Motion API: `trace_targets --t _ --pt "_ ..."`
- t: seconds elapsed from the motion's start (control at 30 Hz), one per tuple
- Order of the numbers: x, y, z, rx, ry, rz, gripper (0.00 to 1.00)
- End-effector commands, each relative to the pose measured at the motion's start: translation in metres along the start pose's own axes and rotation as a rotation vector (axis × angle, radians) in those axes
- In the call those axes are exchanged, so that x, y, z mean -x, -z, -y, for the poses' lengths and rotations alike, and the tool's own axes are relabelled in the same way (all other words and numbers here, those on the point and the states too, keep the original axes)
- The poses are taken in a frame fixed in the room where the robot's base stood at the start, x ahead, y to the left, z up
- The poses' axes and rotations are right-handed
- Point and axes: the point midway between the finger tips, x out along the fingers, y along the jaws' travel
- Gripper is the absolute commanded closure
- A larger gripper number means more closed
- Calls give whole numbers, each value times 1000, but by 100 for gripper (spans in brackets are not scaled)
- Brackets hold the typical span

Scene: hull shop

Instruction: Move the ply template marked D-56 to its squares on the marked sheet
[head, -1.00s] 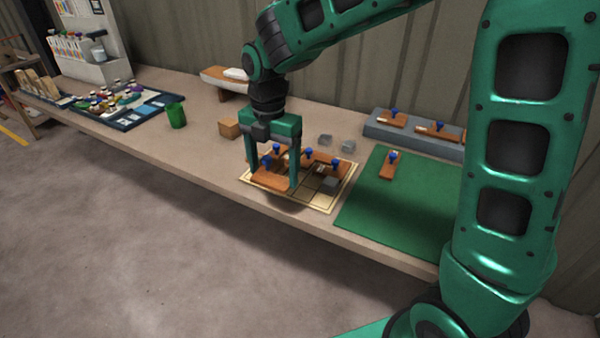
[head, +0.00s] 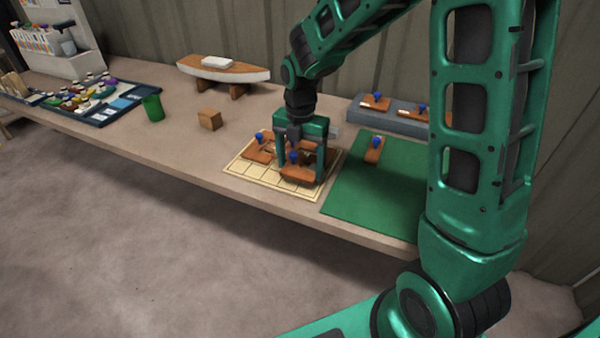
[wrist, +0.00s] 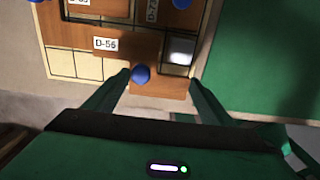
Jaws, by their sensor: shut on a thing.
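The ply template marked D-56 (wrist: 78,39) is brown, with a white label and a blue knob (wrist: 140,75). In the head view it (head: 299,175) is at the front right of the marked sheet (head: 240,172). My gripper (head: 302,170) is shut on it, with the fingers on either side in the wrist view (wrist: 160,78). I cannot tell whether the template touches the sheet. Other templates lie on the sheet, including one with a blue knob (head: 259,137) at the left and one with a partly hidden label (wrist: 151,11).
A green mat (head: 350,200) lies right of the sheet, bearing a small template (head: 374,152). A grey ledge (head: 385,117) behind holds more templates. A wooden block (head: 209,119), green cup (head: 153,108) and boat model (head: 225,70) stand left and behind. The front edge of the bench is close.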

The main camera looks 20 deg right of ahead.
Motion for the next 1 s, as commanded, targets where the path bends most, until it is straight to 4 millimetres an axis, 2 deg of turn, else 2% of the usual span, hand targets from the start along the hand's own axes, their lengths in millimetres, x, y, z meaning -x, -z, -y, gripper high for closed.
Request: trace_targets --t 0.27,0.6,0.63,0.7,1.0 --pt "-34 1 0 1 2 -1 47" --pt "-38 1 0 1 1 -1 47" --pt "-38 1 0 1 1 -1 21" --pt "-38 1 0 1 1 0 5" --pt "-37 1 0 1 0 0 5"
